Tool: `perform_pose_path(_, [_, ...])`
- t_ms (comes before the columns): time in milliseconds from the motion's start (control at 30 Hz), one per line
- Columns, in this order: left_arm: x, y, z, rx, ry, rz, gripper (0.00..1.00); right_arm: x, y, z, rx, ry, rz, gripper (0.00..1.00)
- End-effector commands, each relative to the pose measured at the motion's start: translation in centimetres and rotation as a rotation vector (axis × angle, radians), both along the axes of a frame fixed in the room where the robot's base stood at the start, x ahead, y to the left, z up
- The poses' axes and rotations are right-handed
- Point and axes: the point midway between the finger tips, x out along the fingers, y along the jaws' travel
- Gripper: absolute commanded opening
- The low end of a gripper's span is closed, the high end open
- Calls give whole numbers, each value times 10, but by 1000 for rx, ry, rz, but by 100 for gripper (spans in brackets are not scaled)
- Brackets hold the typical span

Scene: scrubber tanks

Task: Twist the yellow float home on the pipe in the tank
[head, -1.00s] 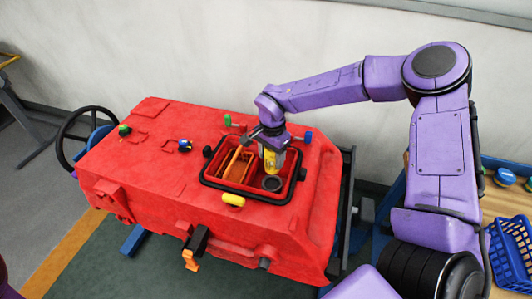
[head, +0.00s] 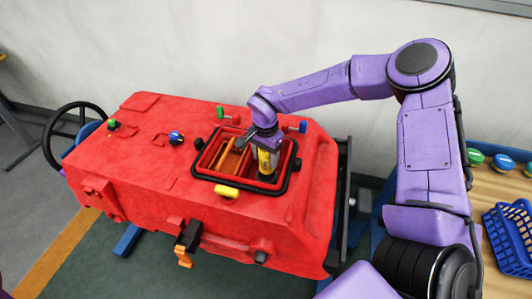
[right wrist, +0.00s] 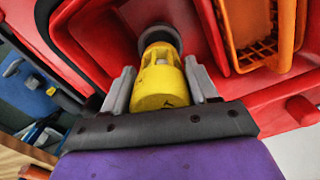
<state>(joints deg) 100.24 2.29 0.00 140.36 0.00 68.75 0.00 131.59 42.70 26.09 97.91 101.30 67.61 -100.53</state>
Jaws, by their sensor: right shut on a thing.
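The yellow float (head: 264,160) is upright between the fingers of my right gripper (head: 268,154), inside the tank opening (head: 197,167) of the red machine. In the right wrist view my right gripper (right wrist: 160,88) is shut on the float (right wrist: 160,92), a finger on either side. The dark round pipe end (right wrist: 159,36) shows just beyond the float's narrow end, in line with it. They look very close or touching; I cannot tell how far the float is seated. My left gripper is out of view.
An orange basket (head: 230,158) stands in the tank left of the float. Green (head: 220,113) and blue (head: 302,127) knobs rise behind the rim, and a yellow cap (head: 226,191) sits in front. A blue crate (head: 510,230) stands on the bench at right.

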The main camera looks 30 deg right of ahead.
Motion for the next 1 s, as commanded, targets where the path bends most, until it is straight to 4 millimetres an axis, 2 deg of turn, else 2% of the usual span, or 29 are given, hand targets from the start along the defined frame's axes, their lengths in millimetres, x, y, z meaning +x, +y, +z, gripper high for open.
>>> perform_pose_path(33, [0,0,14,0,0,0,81,-1,0,8,2,2,35,28])
perform_pose_path(100, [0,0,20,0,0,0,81,-1,0,7,2,1,88,28])
perform_pose_path(467, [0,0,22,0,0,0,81,0,0,2,0,-2,148,28])
perform_pose_path(700, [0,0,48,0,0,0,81,-2,-1,7,2,1,310,28])
perform_pose_path(1000, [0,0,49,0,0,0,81,-1,-1,1,1,-2,373,28])
